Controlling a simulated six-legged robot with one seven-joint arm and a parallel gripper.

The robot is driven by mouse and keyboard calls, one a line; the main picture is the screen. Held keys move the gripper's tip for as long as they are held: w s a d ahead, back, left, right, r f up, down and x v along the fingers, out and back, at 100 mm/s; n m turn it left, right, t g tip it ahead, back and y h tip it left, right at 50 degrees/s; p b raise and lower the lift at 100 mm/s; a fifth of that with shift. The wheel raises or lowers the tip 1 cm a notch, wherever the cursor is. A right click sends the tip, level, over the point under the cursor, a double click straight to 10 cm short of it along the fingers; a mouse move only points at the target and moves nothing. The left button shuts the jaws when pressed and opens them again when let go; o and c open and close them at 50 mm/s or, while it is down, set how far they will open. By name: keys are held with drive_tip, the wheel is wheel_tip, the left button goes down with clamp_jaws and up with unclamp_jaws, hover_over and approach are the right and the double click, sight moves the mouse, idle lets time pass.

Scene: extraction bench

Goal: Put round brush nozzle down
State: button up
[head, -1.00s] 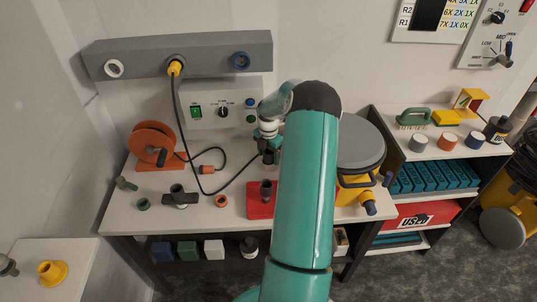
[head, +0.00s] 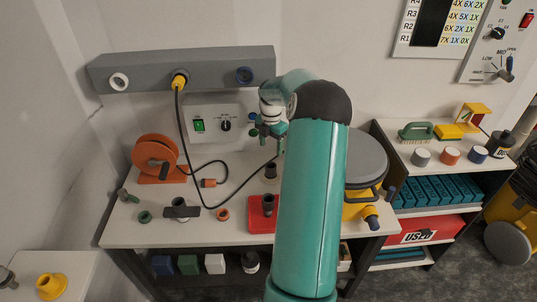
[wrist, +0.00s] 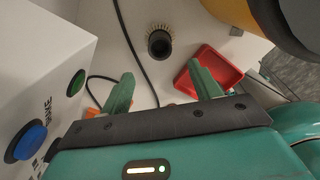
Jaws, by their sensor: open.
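The round brush nozzle (wrist: 159,42), a dark tube with a ring of pale bristles, stands on the white bench top (wrist: 185,18) in the wrist view. In the head view the nozzle (head: 271,171) stands behind the red tray. My gripper (wrist: 160,72) is open, with two green fingers spread and nothing between them. The nozzle is beyond the fingertips, apart from them. In the head view my gripper (head: 268,132) is above and behind the nozzle, partly hidden by my arm.
A grey control box (head: 217,125) stands close behind my gripper. A black hose (head: 184,130) hangs across the bench. A yellow-and-grey canister (head: 362,160) is right of my arm. An orange reel (head: 155,155) stands left.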

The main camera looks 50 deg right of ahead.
drive_tip(key=w+a+r+m+t+h, duration=0.1)
drive_tip(key=a+r+m, duration=0.1)
drive_tip(key=a+r, duration=0.55)
drive_tip(key=w+a+r+m+h, duration=0.1)
drive_tip(key=a+r+m, duration=0.25)
drive_tip(key=a, duration=0.75)
drive_tip(key=w+a+r+m+t, duration=0.1)
drive_tip(key=a+r+m, duration=0.1)
drive_tip(key=a+r, duration=0.55)
drive_tip(key=s+a+m+t+y, duration=0.1)
drive_tip(key=s+a+m, duration=0.4)
drive_tip(key=s+a, duration=0.3)
drive_tip(key=s+a+r+m+t+y, duration=0.1)
drive_tip(key=s+a+m, duration=0.3)
drive_tip(key=s+a, duration=0.5)
drive_tip(key=a+t, duration=0.1)
drive_tip(key=a, duration=0.5)
drive_tip(key=shift+s+m+t, duration=0.15)
drive_tip(key=shift+m+t, duration=0.15)
drive_tip(key=shift+m, duration=0.05)
drive_tip(key=shift+r, duration=0.1)
drive_tip(key=c, duration=0.6)
drive_tip(key=shift+d, duration=0.1)
